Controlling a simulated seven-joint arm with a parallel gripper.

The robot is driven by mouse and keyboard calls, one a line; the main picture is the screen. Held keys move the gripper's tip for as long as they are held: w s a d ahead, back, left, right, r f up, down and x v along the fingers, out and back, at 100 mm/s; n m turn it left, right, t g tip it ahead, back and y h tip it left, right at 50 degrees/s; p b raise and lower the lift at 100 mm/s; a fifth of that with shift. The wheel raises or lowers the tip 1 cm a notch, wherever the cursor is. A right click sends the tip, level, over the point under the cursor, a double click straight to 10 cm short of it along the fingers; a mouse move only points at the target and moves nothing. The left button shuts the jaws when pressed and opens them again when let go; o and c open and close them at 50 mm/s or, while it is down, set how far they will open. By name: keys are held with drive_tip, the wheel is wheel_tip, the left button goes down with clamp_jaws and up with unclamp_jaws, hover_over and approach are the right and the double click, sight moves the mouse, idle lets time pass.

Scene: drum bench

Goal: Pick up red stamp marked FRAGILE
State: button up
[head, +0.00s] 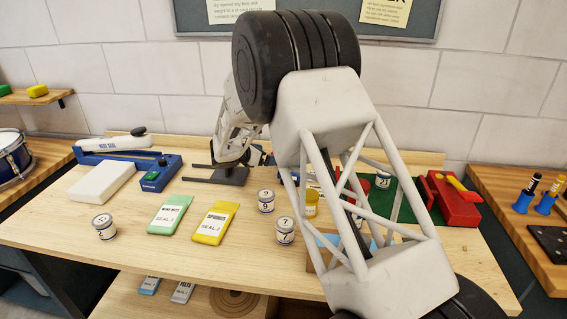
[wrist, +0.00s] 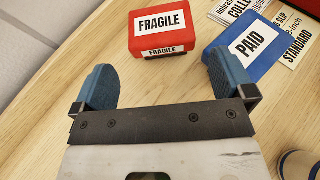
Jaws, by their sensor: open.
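The red stamp (wrist: 160,28) with white FRAGILE labels on its top and side lies on the wooden bench, ahead of my gripper in the wrist view. My gripper (wrist: 160,66) is open, its two blue fingers wide apart. Nothing is held between them. The red stamp sits beyond the fingertips, with a gap of bare wood before the dark palm plate. A blue stamp marked PAID (wrist: 244,50) lies right beside the red one, close behind the right finger, which overlaps it in the picture. In the head view I cannot make out the red stamp; my arm blocks much of the bench.
Printed cards (wrist: 290,45) lie beside the blue stamp. A jar (wrist: 297,165) is at the lower right of the wrist view. In the head view, green (head: 169,214) and yellow (head: 215,223) packets, jars (head: 104,227) and a blue sealer (head: 105,150) occupy the bench.

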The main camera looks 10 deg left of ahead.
drive_tip(key=shift+w+d, duration=0.1)
drive_tip(key=shift+x, duration=1.2)
drive_tip(key=shift+w+d+f, duration=0.1)
drive_tip(key=shift+x, duration=2.45)
drive_tip(key=c, duration=0.7)
drive_tip(key=shift+r, duration=0.2)
